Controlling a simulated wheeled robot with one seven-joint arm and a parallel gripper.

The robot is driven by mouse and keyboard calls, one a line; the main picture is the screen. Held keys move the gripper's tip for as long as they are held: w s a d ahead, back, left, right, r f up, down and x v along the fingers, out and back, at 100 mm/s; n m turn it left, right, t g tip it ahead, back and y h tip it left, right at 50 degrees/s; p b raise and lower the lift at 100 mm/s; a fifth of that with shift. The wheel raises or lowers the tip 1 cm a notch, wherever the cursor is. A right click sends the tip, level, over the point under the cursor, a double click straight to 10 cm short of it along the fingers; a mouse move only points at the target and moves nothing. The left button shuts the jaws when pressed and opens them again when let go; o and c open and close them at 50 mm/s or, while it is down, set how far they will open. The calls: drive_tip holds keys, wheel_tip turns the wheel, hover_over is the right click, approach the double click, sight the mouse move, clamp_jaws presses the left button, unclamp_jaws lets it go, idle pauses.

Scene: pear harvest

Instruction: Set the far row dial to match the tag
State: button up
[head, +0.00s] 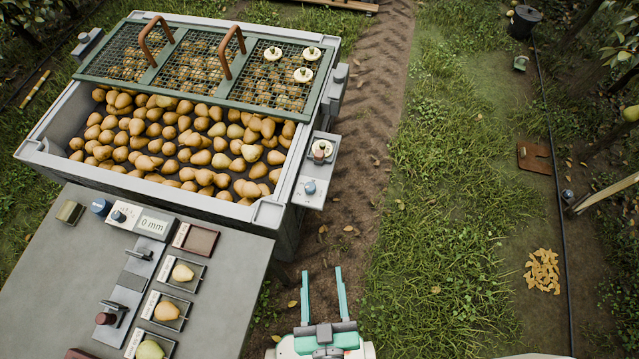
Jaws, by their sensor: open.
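My gripper (322,272) is at the bottom middle, its two teal fingers apart and empty, pointing up the picture over the dirt and grass edge. I cannot tell which dial is the far row one. A small blue-topped knob (567,195) is at the black hose on the right, far from my gripper. Another blue-topped knob (310,187) is on the grey side shelf of the pear bin, above and left of my gripper. A further knob (118,215) is on the white box reading "0 mm" on the table. No tag with a readable setting shows.
The pear bin (50,120), under a partly covering mesh lid (205,65), stands upper left. The grey table (50,255) holds trays with pears. A black hose (552,150) runs down the right. Orange leaves (542,270) lie beside it. The grass between is open.

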drive_tip(key=w+d+f+n+g+h, duration=0.2)
drive_tip(key=w+d+f+g+h, duration=0.15)
drive_tip(key=w+d, duration=1.1)
drive_tip(key=w+d+f+n+g+h, duration=0.1)
drive_tip(key=w+d+f+g+h, duration=0.25)
drive_tip(key=w+d, duration=1.1)
drive_tip(key=g+y, duration=0.7)
drive_tip(key=g, duration=0.1)
approach(310, 187)
wheel_tip(310, 187, down, 8)
drive_tip(key=shift+f, duration=0.25)
drive_tip(key=shift+d, duration=0.1)
drive_tip(key=c, duration=1)
